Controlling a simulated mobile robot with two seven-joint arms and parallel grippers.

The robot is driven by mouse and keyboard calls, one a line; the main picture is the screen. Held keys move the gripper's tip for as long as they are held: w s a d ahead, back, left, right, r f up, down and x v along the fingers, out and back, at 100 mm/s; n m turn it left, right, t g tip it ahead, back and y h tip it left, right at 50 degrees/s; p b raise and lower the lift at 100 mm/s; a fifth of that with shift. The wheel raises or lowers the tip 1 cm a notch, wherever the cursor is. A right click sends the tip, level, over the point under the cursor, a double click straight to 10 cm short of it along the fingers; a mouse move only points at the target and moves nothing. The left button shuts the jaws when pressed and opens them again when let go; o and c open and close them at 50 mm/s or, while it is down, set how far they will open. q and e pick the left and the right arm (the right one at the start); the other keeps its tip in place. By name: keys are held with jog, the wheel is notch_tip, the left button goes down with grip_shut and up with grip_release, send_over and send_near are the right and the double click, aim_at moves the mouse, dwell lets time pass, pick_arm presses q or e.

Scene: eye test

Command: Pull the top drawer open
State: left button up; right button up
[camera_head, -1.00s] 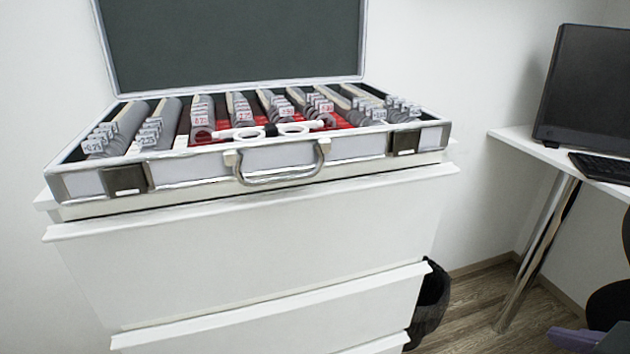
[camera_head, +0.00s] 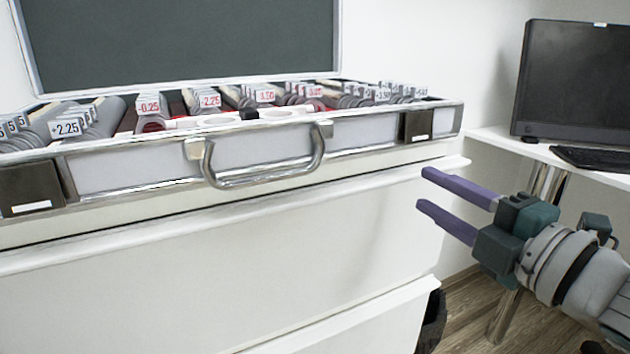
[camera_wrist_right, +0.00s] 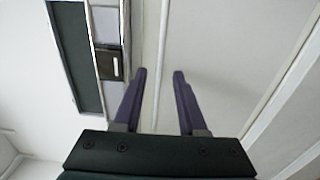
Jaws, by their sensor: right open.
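The top drawer (camera_head: 270,255) is a plain white front in the white cabinet, with a protruding lip (camera_head: 130,241) along its top edge. It looks closed. My right gripper (camera_head: 422,188) is open and empty, its two purple fingers pointing left in front of the drawer's right end, near the height of the lip. In the right wrist view the drawer front (camera_wrist_right: 215,75) fills the right side, and the lip runs upright through the gap between the fingertips (camera_wrist_right: 159,71). I cannot tell whether the fingers touch it. My left gripper is not in view.
An open lens case (camera_head: 275,150) with a metal handle (camera_head: 262,178) lies on the cabinet top, just above the lip. A lower drawer (camera_head: 370,325) sits beneath. A desk (camera_head: 490,137) with a monitor (camera_head: 570,85) and keyboard (camera_head: 592,158) stands at right. A black bin (camera_head: 432,322) is beside the cabinet.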

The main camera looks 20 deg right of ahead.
aim_at(407, 180)
jog(key=shift+w+a, duration=0.15)
jog(key=shift+w, duration=1.9)
jog(key=shift+c, duration=0.3)
grip_shut()
